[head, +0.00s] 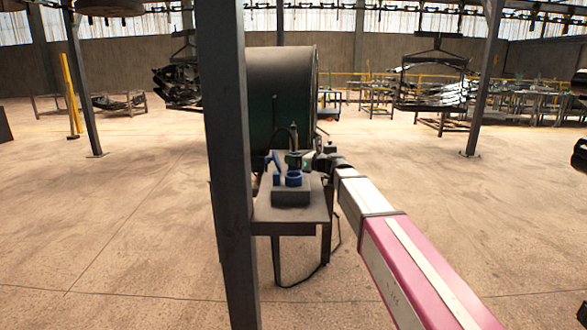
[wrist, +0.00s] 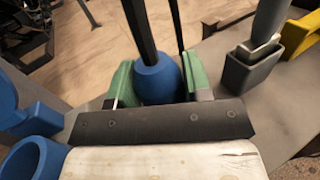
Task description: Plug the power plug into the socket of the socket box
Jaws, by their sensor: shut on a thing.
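The power plug (wrist: 157,84) is blue with a black cable rising from its top. My gripper (wrist: 160,78) has its green fingers shut on the plug, one on each side. In the head view my gripper (head: 295,159) is just above and behind the socket box (head: 290,198). The grey box carries a round blue socket (head: 293,178) and a raised blue flap (head: 276,160). In the wrist view the socket (wrist: 36,158) is at the lower left, apart from the plug and with its hollow open. The plug's lower end is hidden by my gripper.
The socket box stands on a small grey table (head: 262,214). A steel post (head: 228,150) rises in front of its left side. A large dark drum (head: 282,95) stands behind. A grey holder (wrist: 252,68) and a yellow part (wrist: 299,36) are right of my gripper.

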